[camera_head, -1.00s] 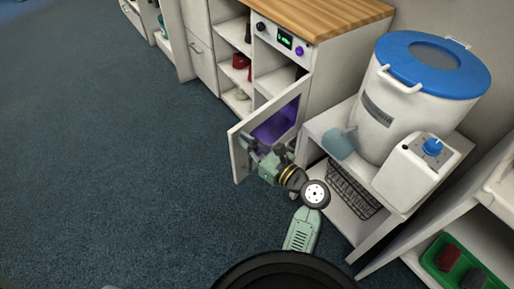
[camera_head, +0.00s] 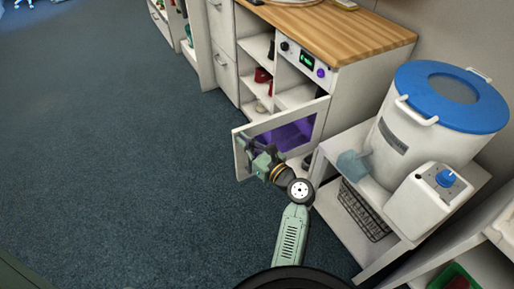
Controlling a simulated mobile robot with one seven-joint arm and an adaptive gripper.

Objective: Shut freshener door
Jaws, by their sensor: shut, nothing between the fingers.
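The freshener door (camera_head: 243,153) is a white-framed panel with a dark purple-tinted window. It stands partly open, swung out from the lower part of the cabinet. The freshener's control panel (camera_head: 305,61), with a green display and a purple knob, is above the opening. Purple light shows through the window. My gripper (camera_head: 250,147) is at the door's outer, left part and overlaps its window. I cannot tell if it touches the door. Its fingers are small and partly hidden by the wrist, and nothing shows held in them.
A wooden counter (camera_head: 335,30) tops the cabinet. Open shelves with red items (camera_head: 263,75) are left of the freshener. A white bin with a blue lid (camera_head: 452,97) and a white canister (camera_head: 432,200) stand on a low shelf at right. The carpet (camera_head: 120,150) at left is clear.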

